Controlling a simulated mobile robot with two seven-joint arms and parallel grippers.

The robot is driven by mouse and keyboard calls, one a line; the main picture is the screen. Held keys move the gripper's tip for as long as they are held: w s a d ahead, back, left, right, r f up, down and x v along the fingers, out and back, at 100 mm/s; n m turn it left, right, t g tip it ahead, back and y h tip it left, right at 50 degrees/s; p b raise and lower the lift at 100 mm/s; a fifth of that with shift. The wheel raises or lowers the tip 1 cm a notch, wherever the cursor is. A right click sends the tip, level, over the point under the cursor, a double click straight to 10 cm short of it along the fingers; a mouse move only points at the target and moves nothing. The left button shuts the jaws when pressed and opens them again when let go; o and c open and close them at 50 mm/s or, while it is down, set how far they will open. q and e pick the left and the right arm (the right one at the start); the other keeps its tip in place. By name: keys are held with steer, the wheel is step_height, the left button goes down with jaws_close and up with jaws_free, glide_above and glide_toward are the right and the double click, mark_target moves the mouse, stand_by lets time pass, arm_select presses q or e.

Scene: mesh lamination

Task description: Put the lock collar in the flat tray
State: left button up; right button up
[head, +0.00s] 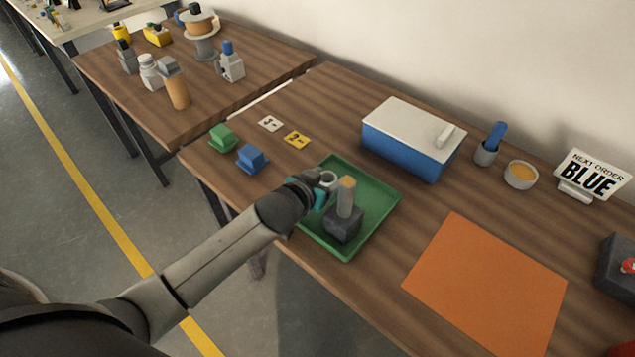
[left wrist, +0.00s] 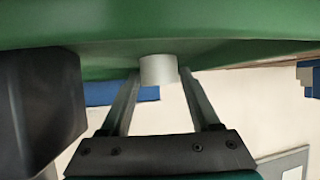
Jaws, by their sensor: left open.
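The lock collar (head: 328,178) is a small pale grey ring at the far left part of the green flat tray (head: 382,205). In the left wrist view the collar (left wrist: 158,69) shows as a short grey cylinder between my finger tips, against the green tray (left wrist: 230,25), and it seems to rest on the tray floor. My left gripper (head: 320,190) is over the tray. Its fingers (left wrist: 158,80) are open on either side of the collar, with no clear grip. Part of the collar is hidden by the gripper. My right gripper is not in view.
A dark block with an upright orange-topped post (head: 345,205) stands in the tray, close right of my gripper. A blue box with white lid (head: 408,145) stands behind. Green (head: 222,138) and blue (head: 252,158) blocks lie left. An orange mat (head: 487,285) lies right.

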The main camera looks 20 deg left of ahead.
arm_select(q)
steer(key=p+v, duration=0.2)
steer(key=v, duration=1)
steer(key=shift+p, duration=0.4)
steer(key=shift+s+f, duration=0.1)
steer(key=shift+s, duration=0.05)
